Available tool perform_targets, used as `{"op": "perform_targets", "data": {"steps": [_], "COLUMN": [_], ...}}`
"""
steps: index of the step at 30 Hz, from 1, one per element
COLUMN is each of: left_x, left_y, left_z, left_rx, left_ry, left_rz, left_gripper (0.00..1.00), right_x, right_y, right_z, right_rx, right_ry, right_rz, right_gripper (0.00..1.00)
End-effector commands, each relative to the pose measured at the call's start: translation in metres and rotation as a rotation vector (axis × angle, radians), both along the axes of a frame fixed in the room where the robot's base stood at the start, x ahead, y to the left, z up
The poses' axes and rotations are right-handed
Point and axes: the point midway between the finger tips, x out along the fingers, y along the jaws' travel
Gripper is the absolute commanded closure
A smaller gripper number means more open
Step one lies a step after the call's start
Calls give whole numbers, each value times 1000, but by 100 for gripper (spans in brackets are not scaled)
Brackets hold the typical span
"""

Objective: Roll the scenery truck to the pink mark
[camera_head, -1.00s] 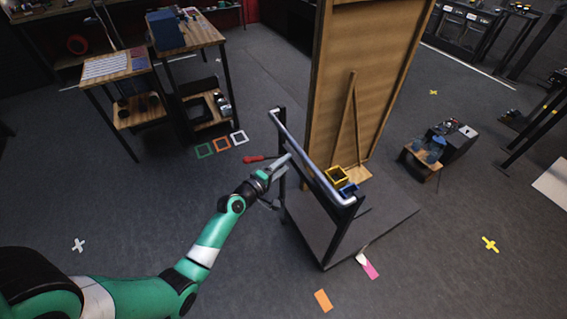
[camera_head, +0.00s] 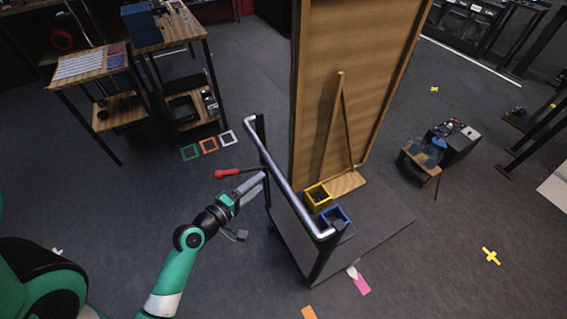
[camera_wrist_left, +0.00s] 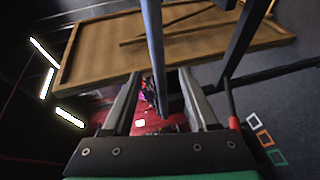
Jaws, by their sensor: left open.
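The scenery truck is a dark flat platform (camera_head: 375,228) carrying a tall wooden scenery panel (camera_head: 335,110) with a brace. A silver push rail (camera_head: 282,183) runs between dark uprights on its near left side. The pink mark (camera_head: 361,284) lies on the floor just off the platform's front edge, partly beside a pale piece. My left gripper (camera_head: 262,181) is open at the rail's left side. In the left wrist view, the rail (camera_wrist_left: 154,50) passes between the open fingers (camera_wrist_left: 158,98); contact cannot be told. My right gripper is out of view.
A red-handled lever (camera_head: 228,172) juts out left near the gripper. An orange mark (camera_head: 308,313) lies at the bottom edge. Tables (camera_head: 160,38) stand at upper left; a small cart (camera_head: 430,155) stands right.

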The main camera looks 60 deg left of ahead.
Motion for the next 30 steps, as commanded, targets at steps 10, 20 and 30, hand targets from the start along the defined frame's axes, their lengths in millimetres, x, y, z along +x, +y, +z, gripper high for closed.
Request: {"op": "perform_targets", "data": {"steps": [10, 20, 30], "left_x": [59, 101, 102], "left_y": [26, 46, 47], "left_z": [-11, -20, -20], "left_rx": [3, 2, 1], "left_ry": [-3, -1, -2], "left_rz": [-4, -1, 0], "left_gripper": [41, 41, 53], "right_x": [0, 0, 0], "right_y": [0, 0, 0], "right_z": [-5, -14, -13], "right_rx": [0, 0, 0], "right_ry": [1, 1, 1], "right_rz": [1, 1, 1], "right_gripper": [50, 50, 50]}}
